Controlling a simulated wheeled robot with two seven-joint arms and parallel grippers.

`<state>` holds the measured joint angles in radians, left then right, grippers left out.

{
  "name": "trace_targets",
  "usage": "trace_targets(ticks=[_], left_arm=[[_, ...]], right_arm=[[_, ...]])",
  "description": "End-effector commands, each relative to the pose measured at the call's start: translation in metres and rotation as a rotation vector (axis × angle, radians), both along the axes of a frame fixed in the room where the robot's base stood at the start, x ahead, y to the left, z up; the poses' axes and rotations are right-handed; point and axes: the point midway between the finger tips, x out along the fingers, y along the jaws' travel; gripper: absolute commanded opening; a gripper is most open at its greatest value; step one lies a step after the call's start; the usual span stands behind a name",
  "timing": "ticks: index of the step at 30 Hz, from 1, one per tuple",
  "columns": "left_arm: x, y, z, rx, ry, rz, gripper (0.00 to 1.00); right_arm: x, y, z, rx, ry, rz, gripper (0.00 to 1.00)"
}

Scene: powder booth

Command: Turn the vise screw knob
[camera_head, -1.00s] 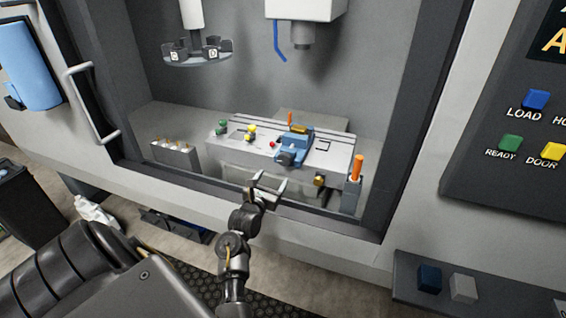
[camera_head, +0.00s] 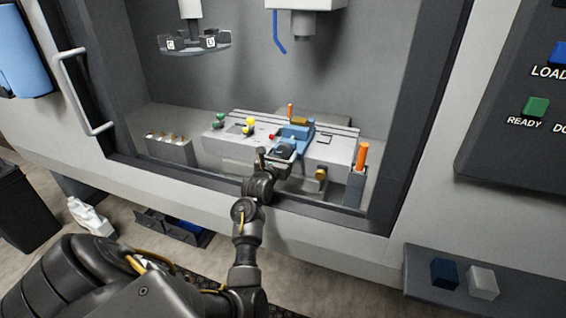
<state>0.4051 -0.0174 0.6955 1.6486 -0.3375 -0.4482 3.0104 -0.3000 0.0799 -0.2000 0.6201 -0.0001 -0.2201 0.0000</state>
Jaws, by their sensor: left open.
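The blue vise (camera_head: 297,132) sits on the grey machine table inside the booth. Its dark screw knob (camera_head: 284,149) faces the front, toward me. My left gripper (camera_head: 276,154) reaches in over the booth sill and is open, with its fingers at the knob. One finger shows on the left of the knob, and the other is hard to tell from it. I cannot tell whether the fingers touch the knob. My right gripper is not in view.
The table (camera_head: 335,150) also carries green, yellow and red pieces. An orange-handled tool (camera_head: 361,156) stands in a grey holder at the right. A grey rack (camera_head: 170,149) stands at the left. The door handle (camera_head: 82,92) and booth sill (camera_head: 330,213) frame the opening.

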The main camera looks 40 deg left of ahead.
Motion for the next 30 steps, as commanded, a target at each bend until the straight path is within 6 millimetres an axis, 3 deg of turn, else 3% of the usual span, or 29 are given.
trace_targets(ticks=[3,14,24,30], left_arm=[[0.0079,0.0033,-0.0017,0.0,-0.001,0.001,0.72],[0.0114,0.0039,0.0008,0.0,0.001,0.0,0.72],[0.0114,0.0035,0.0005,0.0,0.001,0.0,0.27],[0.0118,0.0024,0.0007,0.011,0.005,-0.001,0.27]], right_arm=[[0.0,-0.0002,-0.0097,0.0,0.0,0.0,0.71],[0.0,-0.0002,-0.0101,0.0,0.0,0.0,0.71],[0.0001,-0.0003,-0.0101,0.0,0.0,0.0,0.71],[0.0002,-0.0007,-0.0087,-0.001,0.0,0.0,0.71]])
